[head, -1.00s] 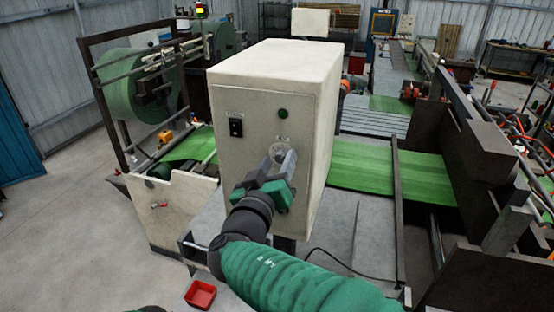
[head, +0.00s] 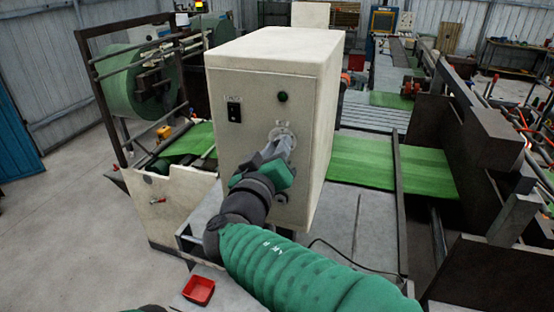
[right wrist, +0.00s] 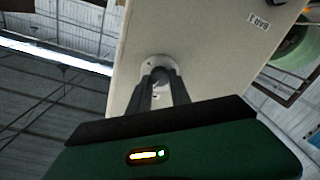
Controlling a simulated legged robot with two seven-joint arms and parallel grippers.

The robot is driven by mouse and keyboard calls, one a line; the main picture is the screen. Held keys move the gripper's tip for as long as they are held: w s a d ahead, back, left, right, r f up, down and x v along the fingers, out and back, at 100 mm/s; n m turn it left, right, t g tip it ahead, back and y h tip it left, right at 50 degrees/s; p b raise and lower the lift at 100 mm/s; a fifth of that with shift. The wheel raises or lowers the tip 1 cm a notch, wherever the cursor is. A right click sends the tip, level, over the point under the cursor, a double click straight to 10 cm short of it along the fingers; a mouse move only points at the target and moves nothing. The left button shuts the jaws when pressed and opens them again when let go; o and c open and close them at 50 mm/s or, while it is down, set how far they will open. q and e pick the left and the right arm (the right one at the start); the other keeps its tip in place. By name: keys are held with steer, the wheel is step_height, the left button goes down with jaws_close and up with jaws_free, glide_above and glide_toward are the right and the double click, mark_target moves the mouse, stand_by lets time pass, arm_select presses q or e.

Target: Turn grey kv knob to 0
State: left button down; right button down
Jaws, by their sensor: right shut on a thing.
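The grey kv knob sits on a round pale dial plate (head: 285,129) on the front of a cream control box (head: 250,75). My right gripper (head: 279,146) is shut on the knob, its grey fingers covering most of it in the head view. In the right wrist view the two fingers (right wrist: 160,88) close around the knob (right wrist: 161,64) in front of the round plate. The dial marks are too small to read, so I cannot tell the setting.
A black switch (head: 234,112) and a green button (head: 282,97) are above the knob on the same panel. Open floor (head: 60,240) lies to the left.

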arm_select(q)
steer(key=s+b+x, duration=0.2)
steer(key=b+x, duration=0.6)
steer(key=x, duration=0.1)
steer(key=shift+w+p+v, duration=0.2)
steer(key=shift+p+v, duration=0.75)
steer(key=shift+p, duration=0.1)
steer(key=shift+w+p+v, duration=0.2)
steer(key=shift+p+v, duration=0.7)
steer(key=shift+p, duration=0.15)
steer(key=shift+w+p+v, duration=0.25)
steer(key=shift+p+v, duration=0.7)
steer(key=shift+p, duration=0.1)
arm_select(e)
steer(key=shift+a+f+n+g+h, duration=0.15)
steer(key=shift+n+h, duration=0.1)
steer(key=shift+n, duration=4.4)
steer(key=shift+f+n+g+h, duration=0.1)
steer(key=shift+f+n+h, duration=0.1)
steer(key=shift+n, duration=4.4)
steer(key=shift+a+f+n+g+h, duration=0.15)
steer(key=shift+n+h, duration=0.1)
steer(key=shift+n, duration=4.4)
arm_select(q)
steer(key=shift+s+r, duration=0.1)
steer(key=shift+r, duration=0.05)
arm_select(e)
steer(key=shift+d, duration=0.1)
